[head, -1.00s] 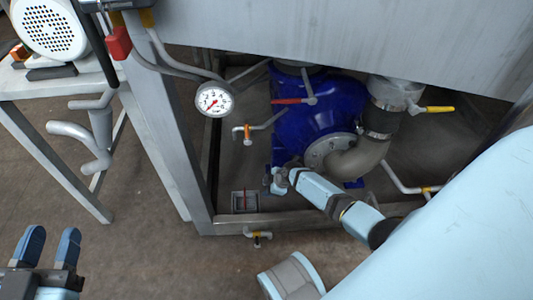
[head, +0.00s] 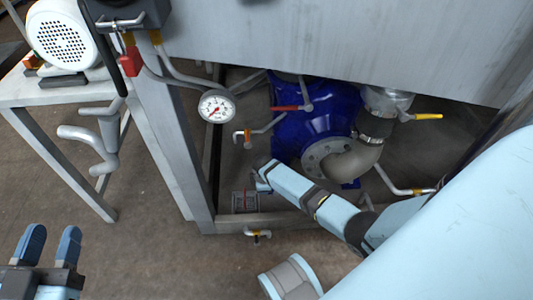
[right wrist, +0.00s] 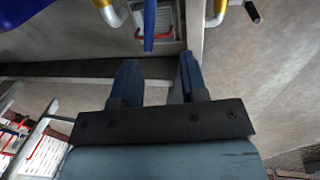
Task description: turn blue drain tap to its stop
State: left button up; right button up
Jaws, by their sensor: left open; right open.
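In the right wrist view a narrow blue lever (right wrist: 149,25), apparently the blue drain tap's handle, points toward my right gripper (right wrist: 157,60). The gripper is open, its two dark blue fingers apart. The lever's end lies just beyond the fingertips in the picture, nearer the left finger, and I cannot tell the exact gap. In the head view my right gripper (head: 262,177) is in front of the blue vessel's (head: 315,120) lower left, and the blue tap cannot be made out there. My left gripper (head: 52,232) is open and empty at the lower left, far from the vessel.
Nearby are a red-handled valve (head: 287,108), a yellow-handled valve (head: 427,116), a small orange-marked tap (head: 247,133) and a low yellow-marked tap (head: 258,234). A gauge (head: 216,106) hangs left of the vessel. A metal frame post (head: 180,140) and bottom rail bound the opening.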

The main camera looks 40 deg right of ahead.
jog(key=s+a+r+m+t+y+p, duration=0.1)
jog(key=s+a+r+m+t+p, duration=0.1)
jog(key=s+r+p, duration=0.4)
jog(key=s+a+r+m+t+y+p, duration=0.1)
jog(key=s+a+r+m+t+p, duration=0.2)
jog(key=r, duration=1.2)
jog(key=s+a+t+p, duration=0.1)
jog(key=s+a+p, duration=0.2)
jog(key=s+p, duration=0.1)
jog(key=shift+s+r, duration=0.2)
